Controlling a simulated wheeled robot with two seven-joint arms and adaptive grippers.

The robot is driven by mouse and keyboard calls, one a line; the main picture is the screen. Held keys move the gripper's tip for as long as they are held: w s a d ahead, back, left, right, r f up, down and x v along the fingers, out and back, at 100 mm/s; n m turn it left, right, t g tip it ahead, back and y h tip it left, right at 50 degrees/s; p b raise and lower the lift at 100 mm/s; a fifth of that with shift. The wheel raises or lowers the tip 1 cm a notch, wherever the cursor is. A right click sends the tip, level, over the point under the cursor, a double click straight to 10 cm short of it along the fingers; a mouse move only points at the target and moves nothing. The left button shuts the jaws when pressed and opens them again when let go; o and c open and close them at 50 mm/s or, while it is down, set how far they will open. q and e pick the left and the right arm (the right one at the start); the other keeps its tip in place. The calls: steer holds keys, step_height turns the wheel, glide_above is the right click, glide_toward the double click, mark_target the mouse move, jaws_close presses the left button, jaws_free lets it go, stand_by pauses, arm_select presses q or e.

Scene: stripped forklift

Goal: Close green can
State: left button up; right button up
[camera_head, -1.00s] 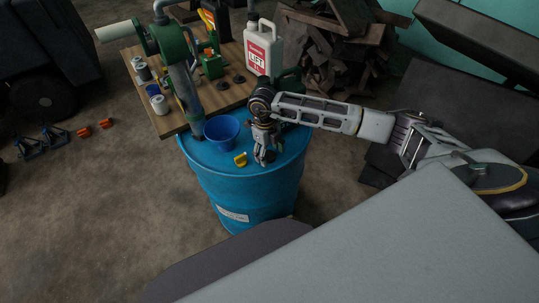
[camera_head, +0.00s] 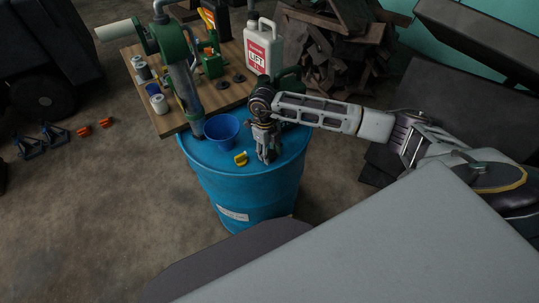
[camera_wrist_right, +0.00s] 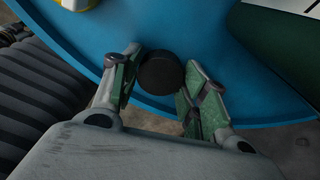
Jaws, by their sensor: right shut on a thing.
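A black round cap (camera_wrist_right: 161,74) lies on the blue drum top between the fingers of my right gripper (camera_wrist_right: 155,92) in the wrist view. The fingers are shut on it from both sides. In the head view my right gripper (camera_head: 267,154) points down at the drum top near its right front edge, and the cap is hidden by the fingers. The green can (camera_head: 290,76) stands behind my right wrist, mostly hidden by the arm; its opening cannot be seen. A green surface (camera_wrist_right: 283,45) at the wrist view's upper right looks like part of it. My left gripper is not in view.
A white jug (camera_head: 262,48) stands behind.

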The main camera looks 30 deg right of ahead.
mark_target(270, 154)
steer(key=shift+r, duration=0.1)
step_height(270, 154, up, 10)
steer(key=b, duration=0.1)
steer(key=shift+b, duration=0.3)
stand_by(0.4)
